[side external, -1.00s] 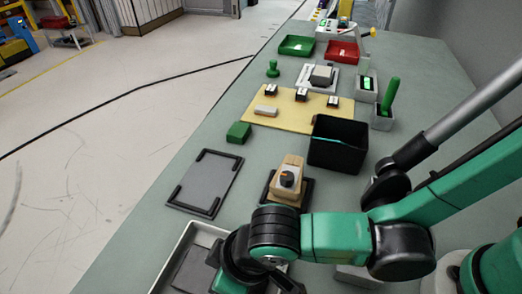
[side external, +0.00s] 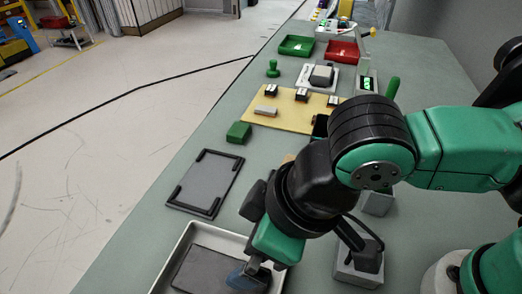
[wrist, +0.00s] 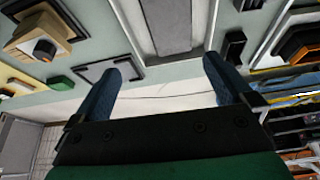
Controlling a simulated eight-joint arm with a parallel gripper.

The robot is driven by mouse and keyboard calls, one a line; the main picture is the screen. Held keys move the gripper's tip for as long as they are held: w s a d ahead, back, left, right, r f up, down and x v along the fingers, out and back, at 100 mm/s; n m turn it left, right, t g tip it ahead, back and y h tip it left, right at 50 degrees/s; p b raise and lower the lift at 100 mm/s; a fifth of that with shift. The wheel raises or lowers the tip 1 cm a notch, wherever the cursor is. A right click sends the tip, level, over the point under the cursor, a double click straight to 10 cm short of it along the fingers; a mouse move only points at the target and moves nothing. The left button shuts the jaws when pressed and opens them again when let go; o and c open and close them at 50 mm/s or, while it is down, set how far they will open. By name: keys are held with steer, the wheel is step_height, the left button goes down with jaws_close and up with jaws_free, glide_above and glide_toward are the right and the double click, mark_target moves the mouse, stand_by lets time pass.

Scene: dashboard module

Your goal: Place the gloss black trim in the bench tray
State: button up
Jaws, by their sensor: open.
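The pale-rimmed bench tray (side external: 187,236) is at the lower left of the side view, cut off by the frame's bottom edge. A flat dark grey panel (side external: 200,262) lies inside it; I cannot tell if it is a liner. My gripper (side external: 248,274) is over the tray's right part, pointing down. In the wrist view my gripper (wrist: 160,70) has its two blue fingers wide apart with nothing between them. The tray (wrist: 142,45) shows beyond the fingers. A small dark piece (wrist: 234,46) lies beside the tray; I cannot tell if it is the gloss black trim.
A black-cornered grey pad (side external: 208,180) lies beyond the tray. A green block (side external: 238,132) and a yellow board (side external: 285,115) are farther back. Another tray with orange and black contents (wrist: 295,42) is at the wrist view's right. My arm hides much of the bench's right side.

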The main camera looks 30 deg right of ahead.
steer(key=w+d+m+t+h, duration=0.1)
steer(key=w+d+m+t, duration=0.1)
steer(key=d, duration=1)
steer(key=w+d+r+m+t+h, duration=0.1)
steer(key=w+d+m, duration=0.4)
steer(key=d, duration=0.8)
steer(key=shift+w+d+r+m+t+h, duration=0.15)
steer(key=shift+w+r+m+t+h, duration=0.2)
steer(key=shift+m+h, duration=0.35)
steer(key=shift+s+f, duration=0.1)
steer(key=shift+f, duration=0.05)
